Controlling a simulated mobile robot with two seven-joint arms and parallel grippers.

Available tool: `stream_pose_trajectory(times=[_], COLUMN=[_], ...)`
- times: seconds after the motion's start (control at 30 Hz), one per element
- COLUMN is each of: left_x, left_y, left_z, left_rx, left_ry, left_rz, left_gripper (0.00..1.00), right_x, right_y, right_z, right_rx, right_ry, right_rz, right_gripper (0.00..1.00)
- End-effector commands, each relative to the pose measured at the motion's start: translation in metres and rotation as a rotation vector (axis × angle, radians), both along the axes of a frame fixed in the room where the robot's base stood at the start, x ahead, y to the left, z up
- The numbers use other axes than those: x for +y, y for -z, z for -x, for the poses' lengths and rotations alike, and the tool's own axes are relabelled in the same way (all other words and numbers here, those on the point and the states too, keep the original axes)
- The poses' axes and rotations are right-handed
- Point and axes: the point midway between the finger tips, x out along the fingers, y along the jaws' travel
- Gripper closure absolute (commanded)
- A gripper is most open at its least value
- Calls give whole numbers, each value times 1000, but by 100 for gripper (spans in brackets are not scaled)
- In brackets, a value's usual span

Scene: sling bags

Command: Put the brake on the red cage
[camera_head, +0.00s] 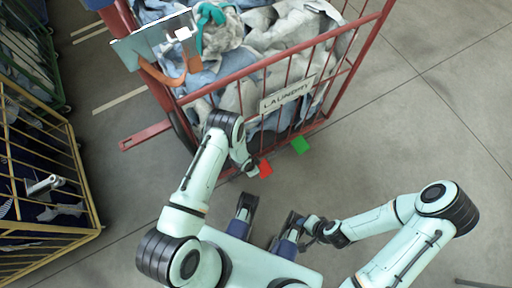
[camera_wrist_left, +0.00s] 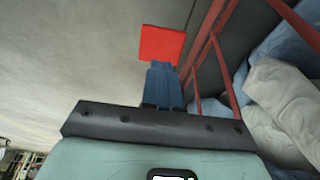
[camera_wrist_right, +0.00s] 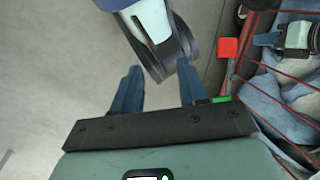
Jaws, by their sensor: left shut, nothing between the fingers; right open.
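The red cage (camera_head: 262,72) is full of laundry and has a "LAUNDRY" sign. Low on its near side are a red pedal (camera_head: 265,169) and a green pedal (camera_head: 300,145). My left gripper (camera_head: 250,168) is shut and empty, close beside the red pedal. In the left wrist view its closed fingers (camera_wrist_left: 164,66) point at the red pedal (camera_wrist_left: 162,43) and overlap its lower edge; I cannot tell whether they touch. My right gripper (camera_wrist_right: 158,82) is open and empty, near my base. The right wrist view also shows the red pedal (camera_wrist_right: 228,47) and part of the green pedal (camera_wrist_right: 222,99).
A yellow cage (camera_head: 75,160) with dark cloth stands at the left, and a green cage (camera_head: 45,60) stands behind it. A tilted panel (camera_head: 155,42) with an orange bracket is on the red cage's left end.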

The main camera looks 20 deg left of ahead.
Motion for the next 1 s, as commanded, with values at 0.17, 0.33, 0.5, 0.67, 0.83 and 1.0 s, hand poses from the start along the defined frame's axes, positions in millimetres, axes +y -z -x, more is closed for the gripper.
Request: stream_pose_trajectory(times=[0.17, 0.33, 0.5, 0.67, 0.83, 1.0], left_x=[4, 6, 6, 5, 5, 5], left_y=[-23, -28, -28, -28, -28, -28], left_z=[4, 7, 7, 7, 7, 7], left_rx=[-1, -1, 1, 0, 0, 0], left_ry=[0, 0, 0, 0, 0, 0], left_rz=[-1, -1, -1, 0, 0, 0], left_gripper=[100, 100, 100, 100, 100, 100], right_x=[7, 9, 9, 9, 8, 8], right_y=[-20, -25, -24, -24, -24, -24], right_z=[17, 23, 24, 24, 24, 24], right_rx=[48, 67, 69, 69, 68, 67], right_ry=[-18, -25, -26, -26, -25, -25], right_rz=[-20, -26, -27, -27, -27, -26], right_gripper=[57, 57, 57, 57, 57, 57])
